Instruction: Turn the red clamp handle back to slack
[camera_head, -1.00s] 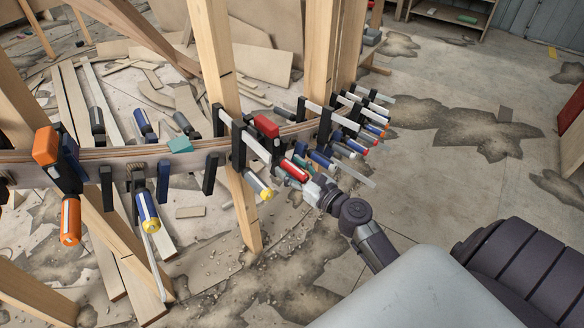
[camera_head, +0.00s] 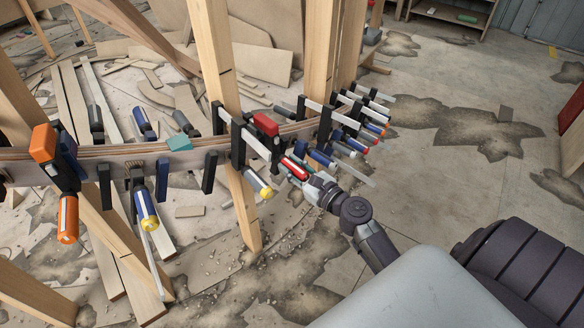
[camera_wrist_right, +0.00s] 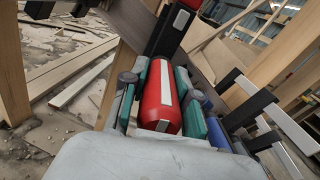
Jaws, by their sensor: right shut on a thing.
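The red clamp handle (camera_head: 294,168) with a white stripe hangs from a black clamp with a red head (camera_head: 266,124) on the curved wooden stringer (camera_head: 178,154). My right gripper (camera_head: 306,180) is at the handle's lower end. In the right wrist view the red handle (camera_wrist_right: 162,98) lies between the gripper's teal-padded fingers (camera_wrist_right: 160,110), which are shut on it. The white stripe faces the camera there. The fingertips are partly hidden by the handle in the head view. My left gripper is not in view.
Blue-handled clamps (camera_head: 320,158) stand close on the right of the red handle, and a yellow-tipped clamp handle (camera_head: 258,183) hangs close on its left. A wooden post (camera_head: 218,60) rises behind. The floor at right is mostly clear (camera_head: 440,170).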

